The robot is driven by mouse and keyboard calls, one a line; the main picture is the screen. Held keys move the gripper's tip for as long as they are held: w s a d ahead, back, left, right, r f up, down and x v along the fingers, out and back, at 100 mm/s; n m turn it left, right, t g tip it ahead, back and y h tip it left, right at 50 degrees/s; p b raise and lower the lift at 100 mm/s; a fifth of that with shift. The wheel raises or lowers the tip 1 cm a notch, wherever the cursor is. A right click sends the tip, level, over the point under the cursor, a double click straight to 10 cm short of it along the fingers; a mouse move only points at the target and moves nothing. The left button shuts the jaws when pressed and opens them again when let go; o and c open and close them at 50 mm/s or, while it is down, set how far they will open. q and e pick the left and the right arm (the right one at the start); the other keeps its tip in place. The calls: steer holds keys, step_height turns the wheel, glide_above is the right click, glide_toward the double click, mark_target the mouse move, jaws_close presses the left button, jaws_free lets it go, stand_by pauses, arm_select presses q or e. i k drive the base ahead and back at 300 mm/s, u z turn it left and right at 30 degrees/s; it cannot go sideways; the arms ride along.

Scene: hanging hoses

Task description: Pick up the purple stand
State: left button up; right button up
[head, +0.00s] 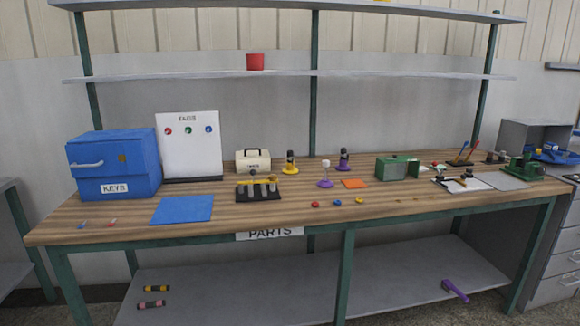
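A small stand with a round purple base (325,184) and a pale top stands upright on the wooden workbench, near the middle. Behind it and to the right is a second small upright item with a purple base and dark upper part (344,158). The frame does not settle which of these is the purple stand. A similar item with a yellow base (290,168) stands to the left. Neither of my grippers is in view, and nothing touches these items.
A black rack (258,192) and blue box (114,166) are left. Small red, blue and yellow pieces lie in front. A purple object (455,290) rests on the lower shelf.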

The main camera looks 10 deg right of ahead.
mark_target(343, 167)
steer(key=z, duration=0.9)
steer(key=i, duration=1.15)
steer(key=z, duration=0.65)
